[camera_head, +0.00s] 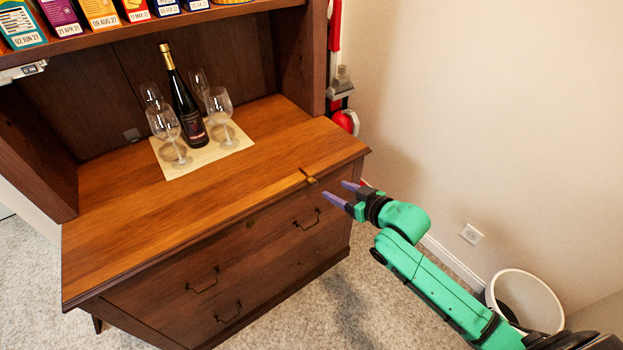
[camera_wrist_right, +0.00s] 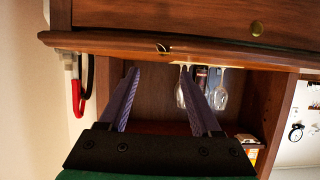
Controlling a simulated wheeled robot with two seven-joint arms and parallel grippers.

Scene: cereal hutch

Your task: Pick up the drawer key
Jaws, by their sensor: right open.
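The small brass drawer key (camera_head: 309,178) lies at the front right edge of the wooden hutch top (camera_head: 225,205), with one end at the edge. It also shows in the right wrist view (camera_wrist_right: 163,47), small and partly dark, beyond the fingertips and roughly in line with the space between them. My right gripper (camera_head: 333,189) is open and empty, its two purple fingers apart, just to the right of the key and not touching it. The fingers show spread in the right wrist view (camera_wrist_right: 161,70). My left gripper is not in view.
A dark wine bottle (camera_head: 186,103) and several glasses (camera_head: 221,112) stand on a cream mat (camera_head: 205,156) toward the back. Drawers with dark handles (camera_head: 203,281) lie below the top. A white bin (camera_head: 523,297) stands at the lower right. The front left of the top is clear.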

